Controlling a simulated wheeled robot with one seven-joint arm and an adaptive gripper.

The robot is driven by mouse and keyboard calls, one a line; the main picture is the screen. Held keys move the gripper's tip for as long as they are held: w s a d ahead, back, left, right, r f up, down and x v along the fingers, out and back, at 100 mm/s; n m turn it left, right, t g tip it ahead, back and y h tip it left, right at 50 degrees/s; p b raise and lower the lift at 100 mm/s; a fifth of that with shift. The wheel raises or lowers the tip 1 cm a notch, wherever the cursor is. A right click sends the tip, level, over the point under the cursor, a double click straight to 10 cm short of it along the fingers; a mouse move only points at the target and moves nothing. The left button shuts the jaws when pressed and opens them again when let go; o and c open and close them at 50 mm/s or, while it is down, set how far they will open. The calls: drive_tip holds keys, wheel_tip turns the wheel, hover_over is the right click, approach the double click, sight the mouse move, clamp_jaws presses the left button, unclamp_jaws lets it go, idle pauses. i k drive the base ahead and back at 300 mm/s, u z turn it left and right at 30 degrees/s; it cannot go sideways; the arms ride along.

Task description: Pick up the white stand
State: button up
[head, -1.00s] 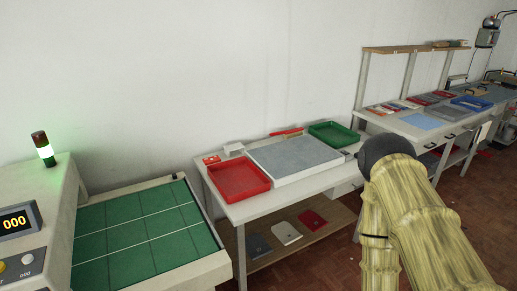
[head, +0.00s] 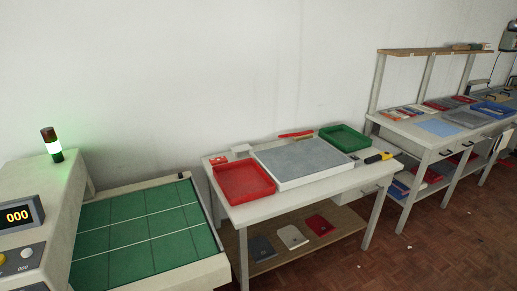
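A small white block-like thing (head: 241,150), which looks like the white stand, sits at the back left of the middle table (head: 330,191). It is just behind the red tray (head: 245,182) and left of the large grey-topped white board (head: 303,160). It is small in the view, so its exact shape is hard to tell. Nothing holds it. My gripper is not in view.
A small orange-red item (head: 218,160) lies near the white thing. A green-topped machine (head: 145,232) stands at left. Floor (head: 415,250) is open at right.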

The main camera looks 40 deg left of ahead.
sight(240, 148)
drive_tip(key=u, duration=0.05)
drive_tip(key=i, duration=1.3)
drive_tip(key=z, duration=0.85)
drive_tip(key=i, duration=1.1)
drive_tip(key=u, duration=3.15)
